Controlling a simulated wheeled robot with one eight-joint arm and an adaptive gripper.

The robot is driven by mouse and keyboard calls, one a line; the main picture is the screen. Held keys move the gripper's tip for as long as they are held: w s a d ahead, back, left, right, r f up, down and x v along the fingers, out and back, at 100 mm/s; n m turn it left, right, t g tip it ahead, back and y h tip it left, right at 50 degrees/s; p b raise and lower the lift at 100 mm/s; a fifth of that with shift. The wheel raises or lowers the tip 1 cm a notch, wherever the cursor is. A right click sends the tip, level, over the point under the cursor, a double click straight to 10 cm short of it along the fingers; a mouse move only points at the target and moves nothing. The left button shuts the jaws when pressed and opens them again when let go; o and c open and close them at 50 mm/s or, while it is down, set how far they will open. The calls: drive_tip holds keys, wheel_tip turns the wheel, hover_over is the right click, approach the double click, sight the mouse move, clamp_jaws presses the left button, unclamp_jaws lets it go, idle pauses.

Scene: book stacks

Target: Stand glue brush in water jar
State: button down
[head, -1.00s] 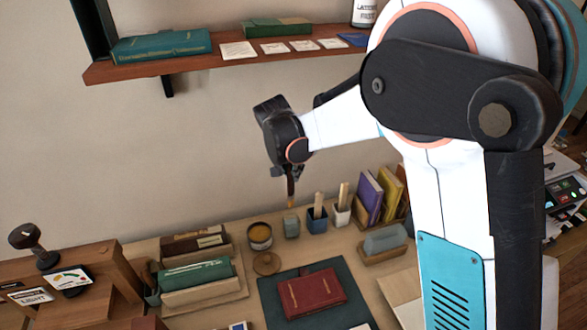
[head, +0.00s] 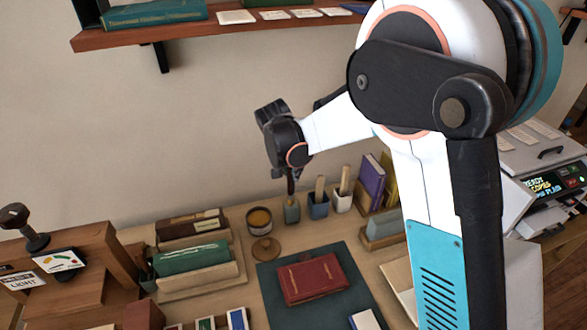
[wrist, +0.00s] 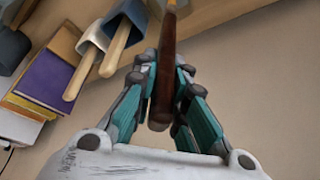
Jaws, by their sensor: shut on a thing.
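My gripper (head: 291,174) points down above the back of the workbench and is shut on the glue brush (head: 291,186), which hangs upright with its handle up. The water jar (head: 292,212), a small grey-green glass jar, stands directly below. The brush's lower end meets the jar's mouth in the head view; I cannot tell how deep it is inside. In the wrist view the brown brush handle (wrist: 164,75) runs between the teal fingers of my gripper (wrist: 160,90), and its far end leaves the top edge.
An open pot of amber glue (head: 259,220) stands left of the jar, its wooden lid (head: 265,250) in front. A blue cup (head: 318,208) and a white cup (head: 342,202) with wooden sticks stand close on the right. A red book (head: 312,278) lies on a dark mat in front.

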drive_tip(key=shift+f+b, duration=1.2)
drive_tip(key=shift+f, duration=0.75)
drive_tip(key=c, duration=1.5)
unclamp_jaws()
drive_tip(key=shift+c, duration=0.2)
drive_tip(key=shift+r, duration=0.1)
drive_tip(key=v, duration=1.2)
